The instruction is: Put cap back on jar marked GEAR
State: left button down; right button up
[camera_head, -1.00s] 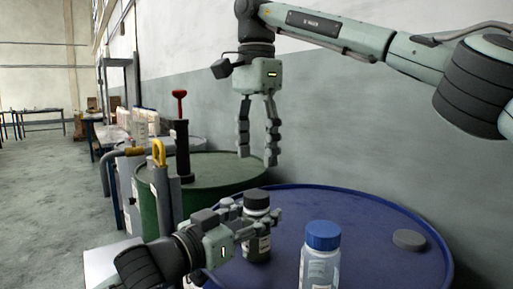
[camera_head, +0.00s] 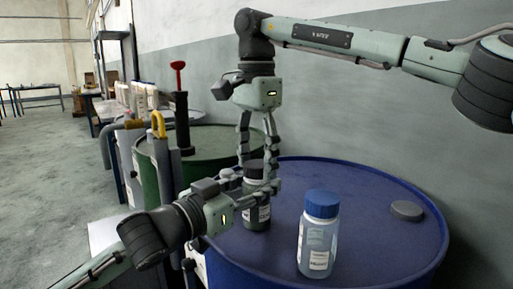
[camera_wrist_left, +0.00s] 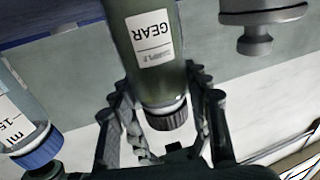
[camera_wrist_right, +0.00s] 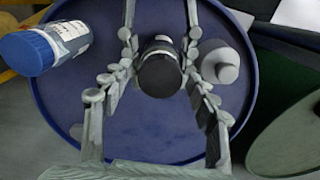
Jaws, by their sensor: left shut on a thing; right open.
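The jar marked GEAR (camera_wrist_left: 150,50) is dark green with a white label, and it stands on the blue drum. A black cap (camera_head: 255,168) sits on top of it; whether it is seated fully I cannot tell. The cap also shows in the left wrist view (camera_wrist_left: 168,118) and the right wrist view (camera_wrist_right: 159,75). My left gripper (camera_head: 262,188) is shut on the jar from the left side. My right gripper (camera_head: 258,150) points down from above, open, with its fingers on either side of the cap. In the head view the fingers partly hide jar and cap.
A clear jar with a blue cap (camera_head: 320,235) stands right of the GEAR jar on the blue drum (camera_head: 375,255). A flat grey disc (camera_head: 407,210) is at the drum's right. A green drum (camera_head: 215,140) with a red-handled pump (camera_head: 181,110) stands behind.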

jog(key=shift+c, duration=0.3)
jog(key=c, duration=1.1)
jog(key=m, duration=0.3)
jog(key=shift+c, duration=0.2)
jog(key=m, duration=1.5)
jog(key=o, duration=1.4)
jog(key=shift+r, duration=0.1)
notch_tip(320, 180, up, 12)
jog(key=shift+f, duration=0.1)
